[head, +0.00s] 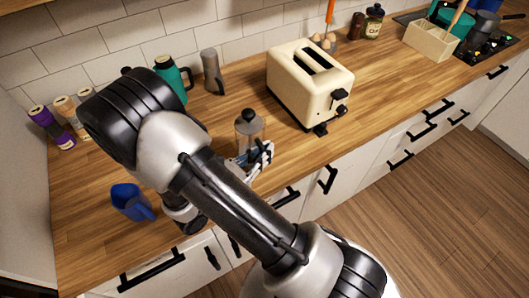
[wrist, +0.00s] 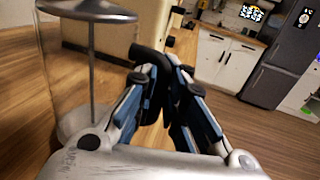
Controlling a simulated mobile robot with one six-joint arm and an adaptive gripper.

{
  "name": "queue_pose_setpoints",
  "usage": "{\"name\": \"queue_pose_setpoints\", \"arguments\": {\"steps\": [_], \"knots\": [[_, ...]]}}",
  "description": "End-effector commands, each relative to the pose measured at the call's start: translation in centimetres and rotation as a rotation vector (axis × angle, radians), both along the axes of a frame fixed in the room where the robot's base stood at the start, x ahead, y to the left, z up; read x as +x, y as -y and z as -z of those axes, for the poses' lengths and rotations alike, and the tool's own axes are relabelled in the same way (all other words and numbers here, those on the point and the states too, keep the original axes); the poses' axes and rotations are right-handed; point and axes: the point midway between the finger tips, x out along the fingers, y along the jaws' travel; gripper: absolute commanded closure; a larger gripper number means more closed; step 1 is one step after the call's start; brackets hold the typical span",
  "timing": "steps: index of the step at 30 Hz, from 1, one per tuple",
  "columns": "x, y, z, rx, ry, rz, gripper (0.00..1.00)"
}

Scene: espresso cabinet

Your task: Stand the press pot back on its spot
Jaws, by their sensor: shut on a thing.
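The press pot (head: 247,131) is a clear glass cylinder with a dark knob on its lid, upright near the front of the wooden counter, left of the toaster. In the wrist view, the glass body of the press pot (wrist: 75,62) is at the left, with a plunger rod inside. My gripper (head: 262,157) is at its lower right side. In the wrist view, my gripper (wrist: 166,88) is shut on the black handle of the pot. The pot's base is partly hidden, and I cannot tell whether it touches the counter. I cannot make out a marked spot.
A cream toaster (head: 311,85) stands right of the pot. A blue jug (head: 131,201) is at the left front. Bare counter (head: 207,112) lies left of the pot.

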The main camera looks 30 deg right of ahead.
Motion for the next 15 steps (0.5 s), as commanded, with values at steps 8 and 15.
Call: {"name": "queue_pose_setpoints", "arguments": {"steps": [8,15], "knots": [[-0.01,0.00,0.30,0.000,-0.001,0.000,0.92],[-0.01,0.00,0.20,0.000,-0.001,0.000,0.76]]}}
